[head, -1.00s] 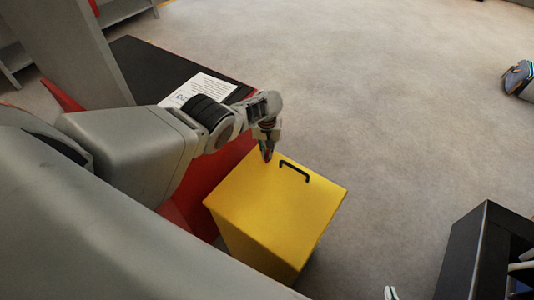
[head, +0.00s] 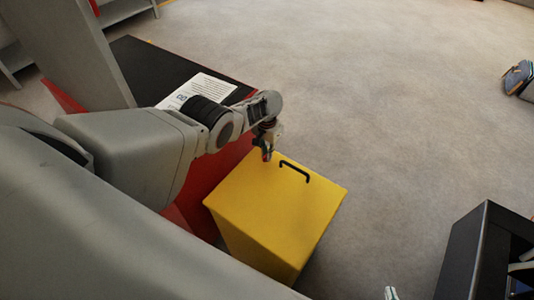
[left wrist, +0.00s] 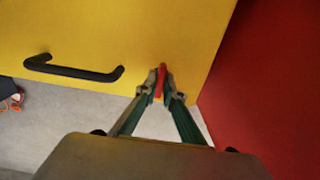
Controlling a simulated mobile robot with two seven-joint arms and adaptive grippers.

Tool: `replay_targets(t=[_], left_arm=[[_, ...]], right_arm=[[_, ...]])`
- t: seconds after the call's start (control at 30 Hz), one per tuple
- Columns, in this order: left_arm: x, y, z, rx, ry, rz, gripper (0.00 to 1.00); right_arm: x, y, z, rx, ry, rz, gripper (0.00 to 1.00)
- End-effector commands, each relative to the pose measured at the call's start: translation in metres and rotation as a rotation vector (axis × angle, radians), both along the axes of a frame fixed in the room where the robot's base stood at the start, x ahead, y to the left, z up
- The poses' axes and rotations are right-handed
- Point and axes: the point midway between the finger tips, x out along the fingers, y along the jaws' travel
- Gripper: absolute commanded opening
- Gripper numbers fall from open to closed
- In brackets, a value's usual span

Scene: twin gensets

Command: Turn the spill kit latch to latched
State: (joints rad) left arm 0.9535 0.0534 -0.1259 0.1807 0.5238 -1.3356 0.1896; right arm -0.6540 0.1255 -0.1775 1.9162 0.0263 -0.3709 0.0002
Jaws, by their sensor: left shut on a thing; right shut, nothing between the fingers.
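The spill kit is a yellow box (head: 270,215) with a black bar handle (head: 295,170) on its lid. The handle also shows in the left wrist view (left wrist: 75,70). My left gripper (head: 267,154) is at the lid's far edge, left of the handle. In the left wrist view its fingers (left wrist: 161,88) are closed on a small red latch (left wrist: 161,72) at the edge of the yellow surface. The fingertips hide part of the latch. I cannot read any latch marking. A small part of my right gripper (head: 390,293) shows at the bottom edge, shut and away from the box.
A red body (head: 228,165) with a black top (head: 150,68) and a white printed sheet (head: 205,88) stands left of the box. A dark open bin or shelf (head: 480,250) is at lower right. The grey floor (head: 400,110) beyond the box is clear.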

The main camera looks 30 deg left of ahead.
Motion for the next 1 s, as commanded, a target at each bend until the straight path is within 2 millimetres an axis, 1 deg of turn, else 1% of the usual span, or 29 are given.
replay_targets(t=[0.3,0.33,0.4,0.83,1.0], left_arm=[[0.0007,-0.001,0.0004,0.0,-0.002,-0.004,0.0],[0.0008,-0.001,0.0004,0.0,-0.002,-0.004,0.11],[0.0008,-0.0009,0.0005,0.0,-0.002,-0.003,0.25],[0.0007,-0.0006,0.001,0.0,-0.001,-0.002,0.25],[0.0024,-0.0021,0.0052,-0.003,-0.002,-0.004,0.25]], right_arm=[[0.0,0.0003,0.0,0.001,0.0,-0.002,0.0],[0.0,0.0003,0.0,0.001,0.0,-0.002,0.0],[0.0,0.0005,0.0,0.002,0.0,-0.003,0.0],[-0.0005,0.0003,-0.0003,0.003,0.002,-0.005,0.0],[-0.0001,0.0004,-0.0001,0.002,0.001,-0.004,0.0]])
